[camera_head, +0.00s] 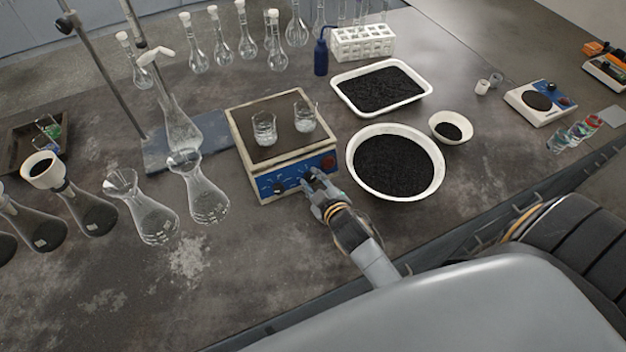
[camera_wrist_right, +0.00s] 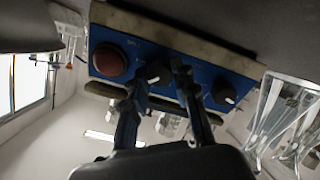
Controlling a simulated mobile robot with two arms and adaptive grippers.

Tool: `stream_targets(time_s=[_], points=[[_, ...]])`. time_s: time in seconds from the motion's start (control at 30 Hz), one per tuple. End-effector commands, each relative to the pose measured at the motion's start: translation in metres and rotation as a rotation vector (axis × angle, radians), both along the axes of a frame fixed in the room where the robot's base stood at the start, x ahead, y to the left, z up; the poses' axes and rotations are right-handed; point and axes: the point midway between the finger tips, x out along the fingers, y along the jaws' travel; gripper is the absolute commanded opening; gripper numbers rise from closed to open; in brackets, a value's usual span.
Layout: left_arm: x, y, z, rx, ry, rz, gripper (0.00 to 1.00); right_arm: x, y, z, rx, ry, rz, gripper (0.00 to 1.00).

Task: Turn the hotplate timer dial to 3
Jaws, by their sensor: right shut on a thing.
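The hotplate (camera_head: 287,160) is a cream box with a dark top and a blue front panel, which also shows inverted in the right wrist view (camera_wrist_right: 190,66). My right gripper (camera_head: 313,178) is at the panel, with its two dark fingers (camera_wrist_right: 160,74) on either side of a black dial (camera_wrist_right: 158,71). It is shut on this dial, which sits between a red knob (camera_wrist_right: 110,60) and another black dial (camera_wrist_right: 224,92). The fingers partly hide the dial, and its marks and setting are not readable. My left gripper is not in view.
Two glass beakers (camera_head: 265,130) (camera_head: 305,117) stand on the hotplate. A white bowl of black grains (camera_head: 438,186) is close right of my right gripper. Glass flasks (camera_head: 205,200) stand to the left.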

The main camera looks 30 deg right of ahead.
Motion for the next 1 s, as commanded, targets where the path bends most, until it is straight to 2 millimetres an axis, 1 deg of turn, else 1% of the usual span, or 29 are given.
stream_targets(time_s=[0.03,0.07,0.1,0.17,0.47,0.57,0.67,0.9,1.0], points=[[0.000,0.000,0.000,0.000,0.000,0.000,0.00,0.000,0.000,0.000,-0.001,0.001,0.000,0.00],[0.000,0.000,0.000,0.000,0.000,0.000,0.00,0.000,0.000,0.000,-0.001,0.001,0.000,0.30],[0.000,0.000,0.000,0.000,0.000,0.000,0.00,0.000,0.000,0.000,-0.001,0.001,0.000,0.38],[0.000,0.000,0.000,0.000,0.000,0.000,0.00,0.000,0.000,0.000,-0.001,0.001,0.000,0.50],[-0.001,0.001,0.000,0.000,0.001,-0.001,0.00,-0.001,0.000,0.000,-0.001,0.001,0.000,0.50],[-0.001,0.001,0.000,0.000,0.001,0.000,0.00,-0.006,0.000,0.001,-0.001,0.001,0.001,0.50],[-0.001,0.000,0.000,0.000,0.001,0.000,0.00,-0.020,0.001,0.005,-0.001,0.003,0.001,0.50],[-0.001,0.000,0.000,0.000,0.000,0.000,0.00,-0.068,0.005,0.023,0.000,0.004,0.000,0.50],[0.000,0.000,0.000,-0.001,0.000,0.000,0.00,-0.086,0.006,0.030,0.001,0.003,-0.001,0.50]])
